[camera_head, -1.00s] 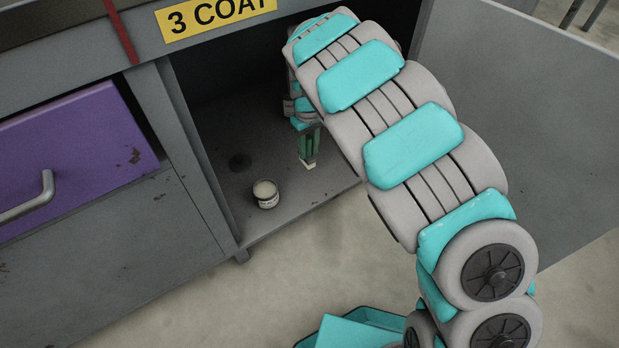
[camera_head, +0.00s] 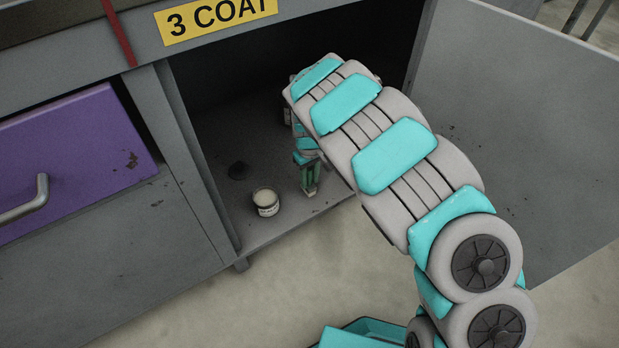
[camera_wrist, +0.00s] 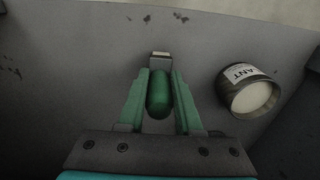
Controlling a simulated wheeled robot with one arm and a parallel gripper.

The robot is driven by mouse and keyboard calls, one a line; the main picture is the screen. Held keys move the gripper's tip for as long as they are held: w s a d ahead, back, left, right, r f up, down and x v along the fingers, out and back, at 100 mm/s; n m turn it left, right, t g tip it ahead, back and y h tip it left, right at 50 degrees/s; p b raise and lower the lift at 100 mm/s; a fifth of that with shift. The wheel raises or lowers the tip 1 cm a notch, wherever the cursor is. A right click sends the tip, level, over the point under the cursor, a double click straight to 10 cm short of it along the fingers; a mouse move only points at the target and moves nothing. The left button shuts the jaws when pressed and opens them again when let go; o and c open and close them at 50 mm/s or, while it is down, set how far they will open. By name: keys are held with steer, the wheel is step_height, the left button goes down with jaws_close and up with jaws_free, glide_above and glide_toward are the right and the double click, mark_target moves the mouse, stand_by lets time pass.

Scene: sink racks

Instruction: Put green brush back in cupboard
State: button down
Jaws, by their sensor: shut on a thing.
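The green brush (camera_wrist: 158,95) stands between the two green fingers of my gripper (camera_wrist: 160,78) in the wrist view, with its pale tip beyond them. In the head view, my gripper (camera_head: 309,174) is inside the open cupboard (camera_head: 225,200), low over its floor and right of a small tin. My gripper is shut on the brush. The brush is small and mostly hidden by the fingers there. I cannot tell whether its tip touches the floor. The cupboard carries a yellow "3 COAT" label (camera_head: 216,15).
The small open tin (camera_head: 266,202) with pale contents stands on the cupboard floor; it also shows in the wrist view (camera_wrist: 250,94). The grey door (camera_head: 520,130) is open at the right. A purple drawer (camera_head: 75,160) is at the left.

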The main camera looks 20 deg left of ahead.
steer(key=shift+f, duration=0.1)
steer(key=c, duration=0.6)
jaws_free()
step_height(320, 180, up, 8)
steer(key=shift+f+p, duration=0.1)
steer(key=shift+p, duration=0.4)
